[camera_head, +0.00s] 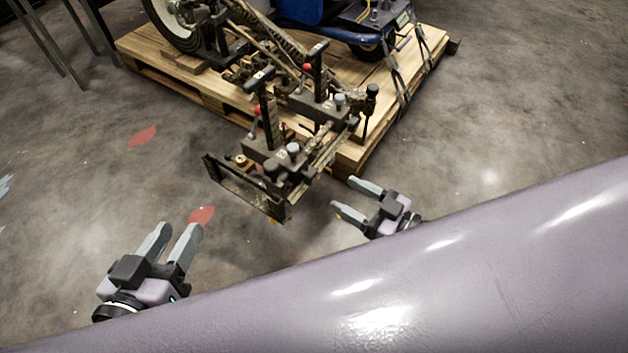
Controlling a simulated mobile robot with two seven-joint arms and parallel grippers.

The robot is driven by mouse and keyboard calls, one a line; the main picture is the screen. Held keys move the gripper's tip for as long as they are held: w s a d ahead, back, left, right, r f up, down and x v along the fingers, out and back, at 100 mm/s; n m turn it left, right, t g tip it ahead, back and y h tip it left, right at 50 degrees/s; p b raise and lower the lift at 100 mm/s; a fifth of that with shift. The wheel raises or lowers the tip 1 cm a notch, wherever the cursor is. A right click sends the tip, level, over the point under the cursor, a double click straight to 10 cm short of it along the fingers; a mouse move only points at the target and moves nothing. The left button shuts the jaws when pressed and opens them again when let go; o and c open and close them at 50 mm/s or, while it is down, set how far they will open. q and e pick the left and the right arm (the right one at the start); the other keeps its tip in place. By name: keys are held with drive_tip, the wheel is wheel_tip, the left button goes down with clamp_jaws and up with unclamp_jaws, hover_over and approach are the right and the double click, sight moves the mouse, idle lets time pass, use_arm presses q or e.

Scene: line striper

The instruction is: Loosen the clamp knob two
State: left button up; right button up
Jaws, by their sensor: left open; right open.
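The line striper (292,105) stands on a wooden pallet, its dark metal front assembly reaching past the pallet's near edge. Several knobs and levers show on it, among them a grey knob (293,149), another grey knob (340,100) and a dark knob (371,91). I cannot tell which one is clamp knob two. My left gripper (176,236) is open and empty, left of and nearer than the assembly. My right gripper (350,197) is open and empty, just right of and nearer than the assembly's front, apart from it.
The wooden pallet (213,91) also bears a wheel (178,22) and a blue body (318,14), with straps at its right. Dark metal legs (60,45) stand at the upper left. A large smooth grey-purple surface fills the lower right. Concrete floor lies open on both sides.

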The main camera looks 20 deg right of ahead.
sight(315, 178)
drive_tip(key=b+x, duration=0.2)
drive_tip(key=x, duration=0.4)
drive_tip(key=shift+d+f, duration=0.1)
drive_tip(key=shift+f, duration=0.1)
use_arm(q)
drive_tip(key=shift+s+a+m+t, duration=0.2)
drive_tip(key=shift+a+m+t, duration=0.3)
drive_tip(key=shift+a, duration=0.15)
use_arm(e)
drive_tip(key=shift+w+a+r, duration=0.1)
drive_tip(key=shift+w+a, duration=0.35)
drive_tip(key=shift+w, duration=0.1)
use_arm(q)
drive_tip(key=shift+r, duration=0.1)
use_arm(e)
drive_tip(key=c, duration=1)
